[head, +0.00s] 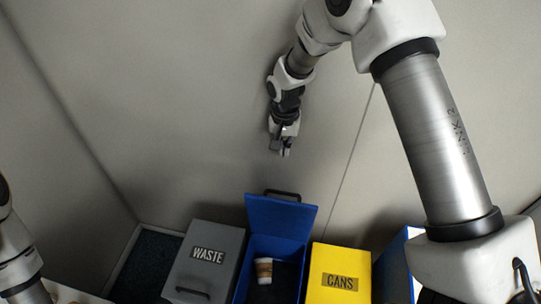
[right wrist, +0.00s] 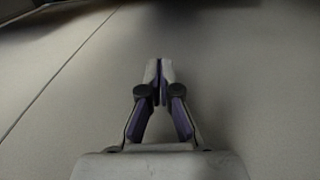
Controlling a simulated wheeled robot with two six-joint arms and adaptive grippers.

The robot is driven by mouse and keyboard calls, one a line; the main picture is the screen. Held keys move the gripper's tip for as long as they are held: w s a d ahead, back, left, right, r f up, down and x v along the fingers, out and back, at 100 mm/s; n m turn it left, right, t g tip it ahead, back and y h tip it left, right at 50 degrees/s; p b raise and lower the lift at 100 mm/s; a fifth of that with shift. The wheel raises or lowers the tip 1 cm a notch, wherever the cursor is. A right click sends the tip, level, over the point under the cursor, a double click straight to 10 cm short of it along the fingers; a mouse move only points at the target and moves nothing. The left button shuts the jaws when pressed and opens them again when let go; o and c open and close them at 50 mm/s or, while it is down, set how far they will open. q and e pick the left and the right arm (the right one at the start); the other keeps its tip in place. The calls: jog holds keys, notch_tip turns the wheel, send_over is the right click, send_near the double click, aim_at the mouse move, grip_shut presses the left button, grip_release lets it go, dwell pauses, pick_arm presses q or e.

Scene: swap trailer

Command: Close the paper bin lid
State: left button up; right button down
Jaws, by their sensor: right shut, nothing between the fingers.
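The paper bin is likely the blue bin (head: 243,285) in the head view, between a grey bin and a yellow bin; no label on it shows. Its blue lid (head: 281,217) stands open, tilted up at the back, with a dark handle (head: 283,195) on its far edge. A paper cup (head: 264,271) with a brown band lies inside the bin. My right gripper (head: 281,151) is above and behind the raised lid, apart from it, near the wall. In the right wrist view its fingers (right wrist: 158,68) are together and empty. My left gripper is out of view.
The grey WASTE bin (head: 207,257) stands left with its lid shut. The yellow CANS bin (head: 340,262) stands right, also shut. A blue and white object (head: 397,262) is further right. The pale wall (head: 200,120) behind is bare.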

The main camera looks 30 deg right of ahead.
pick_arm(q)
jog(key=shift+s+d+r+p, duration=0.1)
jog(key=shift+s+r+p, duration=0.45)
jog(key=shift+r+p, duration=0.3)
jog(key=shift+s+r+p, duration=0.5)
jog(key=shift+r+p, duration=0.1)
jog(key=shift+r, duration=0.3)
pick_arm(e)
jog(key=s+a+f, duration=0.1)
jog(key=s+f, duration=0.3)
jog(key=f, duration=0.6)
jog(key=shift+a, duration=0.35)
